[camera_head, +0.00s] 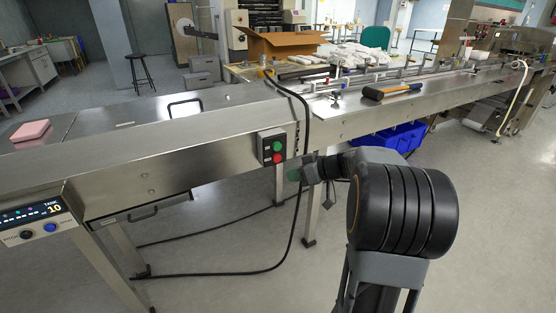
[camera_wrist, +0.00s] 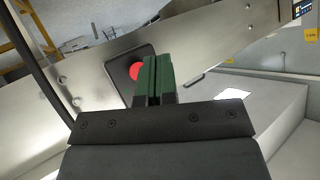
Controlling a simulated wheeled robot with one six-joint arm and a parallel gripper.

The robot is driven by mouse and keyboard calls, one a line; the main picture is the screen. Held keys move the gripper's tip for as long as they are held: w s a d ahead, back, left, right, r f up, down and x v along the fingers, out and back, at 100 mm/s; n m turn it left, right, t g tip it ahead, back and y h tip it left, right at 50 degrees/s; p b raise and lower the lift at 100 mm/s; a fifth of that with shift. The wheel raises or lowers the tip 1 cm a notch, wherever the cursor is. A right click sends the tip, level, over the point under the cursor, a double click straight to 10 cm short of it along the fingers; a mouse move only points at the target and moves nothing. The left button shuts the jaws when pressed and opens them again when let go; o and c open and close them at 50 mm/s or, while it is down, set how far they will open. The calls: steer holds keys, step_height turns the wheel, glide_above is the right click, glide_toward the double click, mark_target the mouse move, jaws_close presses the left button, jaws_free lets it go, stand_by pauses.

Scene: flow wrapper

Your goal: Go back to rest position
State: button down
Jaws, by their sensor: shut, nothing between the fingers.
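My gripper (camera_wrist: 154,75) shows in the wrist view with its two green fingers together and nothing between them. In the head view, my gripper (camera_head: 294,175) is at the end of my dark arm, just below the button box. The button box (camera_head: 264,150) is on the front side of the machine, with a green button (camera_head: 277,146) above a red button (camera_head: 278,158). In the wrist view the red button (camera_wrist: 136,71) shows just left of the fingertips. The fingers hide part of the box there. I cannot tell whether they touch it.
The long steel flow wrapper (camera_head: 150,150) runs across the head view. A black cable (camera_head: 306,120) hangs over its front beside the button box. A blue crate (camera_head: 395,138) lies beneath the machine at right. The floor (camera_head: 490,220) at right front is clear.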

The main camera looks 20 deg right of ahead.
stand_by(0.3)
steer(key=s+a+r+m+g+h+p, duration=0.1)
steer(key=s+a+r+m+h+p, duration=0.1)
steer(key=s+a+r+p, duration=0.2)
steer(key=s+a+r+m+g+h+p, duration=0.2)
steer(key=s+a+r+h+p, duration=0.1)
steer(key=s+r+p, duration=0.6)
steer(key=s+a+r+m+g+h+p, duration=0.2)
steer(key=s+r+p, duration=0.5)
steer(key=r+p, duration=0.6)
steer(key=a+h+p, duration=0.1)
steer(key=a+p, duration=0.1)
steer(key=p, duration=0.2)
steer(key=shift+a+r, duration=0.15)
steer(key=shift+a, duration=0.15)
steer(key=c, duration=1.8)
jaws_free()
